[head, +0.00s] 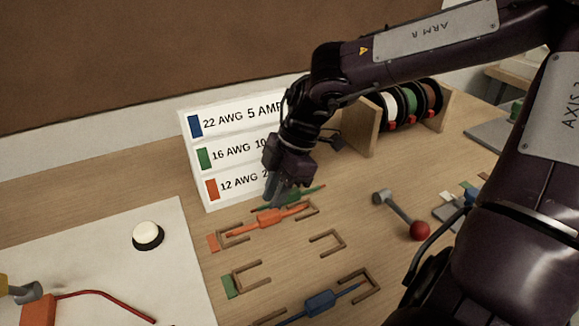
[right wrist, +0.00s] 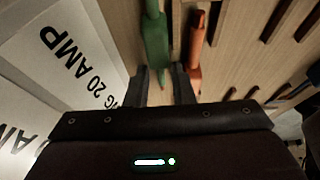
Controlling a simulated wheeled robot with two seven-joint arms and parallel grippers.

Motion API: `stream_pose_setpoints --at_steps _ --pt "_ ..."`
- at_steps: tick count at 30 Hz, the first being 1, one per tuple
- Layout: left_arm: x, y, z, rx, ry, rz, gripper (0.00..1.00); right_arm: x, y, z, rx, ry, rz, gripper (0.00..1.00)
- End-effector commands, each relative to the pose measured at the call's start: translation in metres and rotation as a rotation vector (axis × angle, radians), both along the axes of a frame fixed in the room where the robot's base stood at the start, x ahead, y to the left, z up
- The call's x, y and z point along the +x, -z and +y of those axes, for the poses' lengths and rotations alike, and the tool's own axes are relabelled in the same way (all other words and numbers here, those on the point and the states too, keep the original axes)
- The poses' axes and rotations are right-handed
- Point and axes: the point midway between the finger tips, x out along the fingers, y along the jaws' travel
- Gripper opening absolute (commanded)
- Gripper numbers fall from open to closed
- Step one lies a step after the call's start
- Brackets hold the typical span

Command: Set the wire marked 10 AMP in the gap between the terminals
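The sign (head: 195,118) pairs green with 16 AWG and a partly covered "10", so the green wire (head: 308,194) is the 10 AMP one. It lies on the wooden table in front of the sign, behind the orange wire (head: 268,217). My right gripper (head: 284,196) points down at the green wire. In the right wrist view, its fingers (right wrist: 161,78) are apart, with the thin end of the green wire (right wrist: 155,38) showing between them; contact is not clear. At far left, an orange block (head: 38,311) has a red lead; the terminal gap cannot be made out. My left gripper is not in view.
The orange wire also shows close beside the right finger (right wrist: 196,45). A blue wire (head: 320,302) lies nearer, and the green-marked holder (head: 247,277) is empty. A red-ended lever (head: 419,230), a spool rack (head: 362,130) and a white button (head: 147,234) stand around.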

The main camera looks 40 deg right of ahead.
Motion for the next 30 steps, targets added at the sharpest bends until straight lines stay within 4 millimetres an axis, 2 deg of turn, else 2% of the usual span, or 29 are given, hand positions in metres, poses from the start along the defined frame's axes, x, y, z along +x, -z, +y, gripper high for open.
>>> stream_pose_setpoints --at_steps 4,9,10,23,26,30 --pt "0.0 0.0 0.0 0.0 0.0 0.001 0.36 0.0 0.0 0.0 0.001 0.0 0.0 0.22" --pt "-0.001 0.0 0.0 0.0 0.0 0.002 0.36 0.0 0.0 0.0 0.001 0.0 0.0 0.01" --pt "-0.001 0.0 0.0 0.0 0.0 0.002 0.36 0.0 0.0 0.0 0.0 0.0 0.0 0.0" --pt "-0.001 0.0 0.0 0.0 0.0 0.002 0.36 0.001 -0.006 0.0 0.0 -0.001 -0.004 0.0" --pt "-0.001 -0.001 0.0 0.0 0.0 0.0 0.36 0.001 -0.015 0.0 0.0 -0.001 -0.004 0.0" --pt "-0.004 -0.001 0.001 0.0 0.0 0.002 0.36 0.001 -0.04 0.0 -0.001 0.0 -0.008 0.0"
